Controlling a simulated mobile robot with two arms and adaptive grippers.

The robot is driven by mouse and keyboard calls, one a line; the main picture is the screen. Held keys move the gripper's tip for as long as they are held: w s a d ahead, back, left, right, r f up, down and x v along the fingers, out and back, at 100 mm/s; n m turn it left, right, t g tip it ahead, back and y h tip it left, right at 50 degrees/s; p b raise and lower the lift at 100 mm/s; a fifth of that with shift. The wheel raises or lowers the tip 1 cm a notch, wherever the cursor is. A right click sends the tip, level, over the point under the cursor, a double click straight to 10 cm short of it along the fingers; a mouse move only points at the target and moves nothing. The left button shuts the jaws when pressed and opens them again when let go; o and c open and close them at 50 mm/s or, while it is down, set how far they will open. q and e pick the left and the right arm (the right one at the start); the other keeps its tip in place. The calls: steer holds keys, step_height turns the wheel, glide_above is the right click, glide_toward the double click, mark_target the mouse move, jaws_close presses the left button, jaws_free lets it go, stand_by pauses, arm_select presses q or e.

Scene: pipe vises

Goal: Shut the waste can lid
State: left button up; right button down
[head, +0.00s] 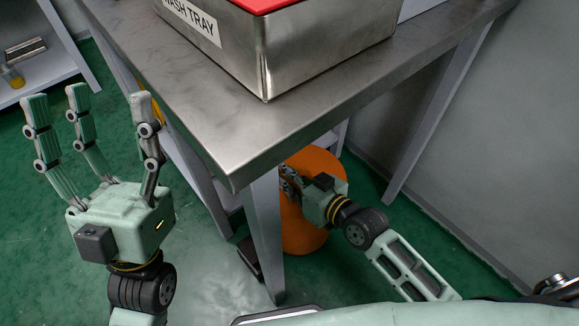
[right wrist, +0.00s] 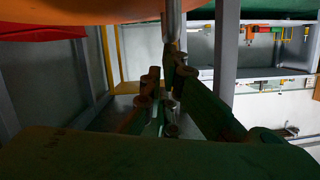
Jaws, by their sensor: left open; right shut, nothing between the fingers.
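The orange waste can (head: 302,238) stands on the floor under the steel table, partly hidden by the tabletop, a table leg and my right gripper. Its lid cannot be told apart from its body here. My right gripper (head: 289,182) is shut and empty, in front of the can's upper part in the head view. I cannot tell whether it touches the can. In the right wrist view the shut fingers (right wrist: 168,100) show dark, with an orange surface (right wrist: 110,12) close above them. My left gripper (head: 92,108) is open and empty, fingers up, left of the table corner.
The steel table (head: 215,120) overhangs my right gripper, and its front leg (head: 265,235) stands left of the can. A metal wash tray (head: 300,50) with a red top sits on it. A shelf (head: 45,60) is at far left. Green floor lies open at left.

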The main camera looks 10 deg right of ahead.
steer(key=shift+s+f, duration=0.1)
steer(key=shift+f, duration=0.1)
stand_by(0.3)
steer(key=shift+s+d, duration=0.1)
steer(key=v, duration=1.1)
steer(key=shift+s+r, duration=0.25)
steer(key=shift+r, duration=0.05)
steer(key=shift+d, duration=0.15)
